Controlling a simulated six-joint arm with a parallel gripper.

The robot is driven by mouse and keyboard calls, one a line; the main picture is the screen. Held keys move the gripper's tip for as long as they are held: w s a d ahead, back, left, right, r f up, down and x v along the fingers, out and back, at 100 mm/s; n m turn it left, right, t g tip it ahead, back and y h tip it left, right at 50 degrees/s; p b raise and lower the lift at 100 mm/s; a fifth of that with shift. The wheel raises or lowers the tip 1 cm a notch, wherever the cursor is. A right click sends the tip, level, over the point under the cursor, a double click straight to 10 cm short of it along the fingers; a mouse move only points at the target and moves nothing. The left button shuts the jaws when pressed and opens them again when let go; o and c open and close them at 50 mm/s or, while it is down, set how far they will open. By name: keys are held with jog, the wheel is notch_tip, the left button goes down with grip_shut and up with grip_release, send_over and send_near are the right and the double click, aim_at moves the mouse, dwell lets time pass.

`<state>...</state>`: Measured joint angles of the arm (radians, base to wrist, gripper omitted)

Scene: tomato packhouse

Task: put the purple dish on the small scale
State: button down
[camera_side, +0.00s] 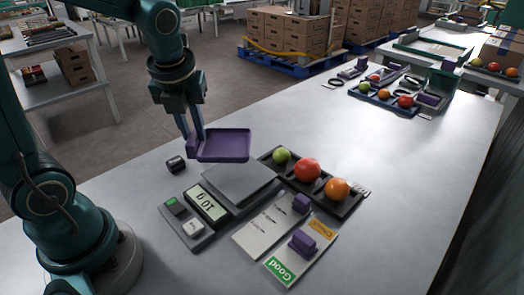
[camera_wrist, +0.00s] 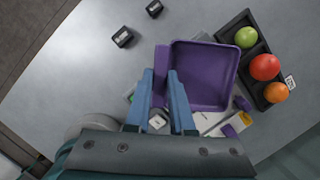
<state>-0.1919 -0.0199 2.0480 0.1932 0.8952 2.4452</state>
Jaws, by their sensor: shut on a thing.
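The purple dish (camera_side: 224,145) is a shallow square tray. My gripper (camera_side: 194,136) is shut on its left edge and holds it roughly level, seemingly above the back part of the small scale. In the wrist view the dish (camera_wrist: 203,76) is empty, and the fingers of my gripper (camera_wrist: 165,80) pinch its near-left rim. The small scale has a grey square plate (camera_side: 238,183) that is bare, with a display and buttons in front. In the wrist view the dish and my fingers hide most of the scale.
A black tray (camera_side: 343,209) with a green, a red and an orange tomato lies right of the scale. A small black block (camera_side: 175,164) stands left of the dish.

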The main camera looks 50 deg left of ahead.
aim_at(211, 151)
jog(key=w+d+f, duration=0.1)
jog(key=d+f, duration=0.1)
jog(key=shift+w+d, duration=0.35)
jog(key=shift+d, duration=0.05)
jog(key=shift+f, duration=2.05)
jog(key=shift+f, duration=0.1)
jog(key=c, duration=0.8)
grip_release()
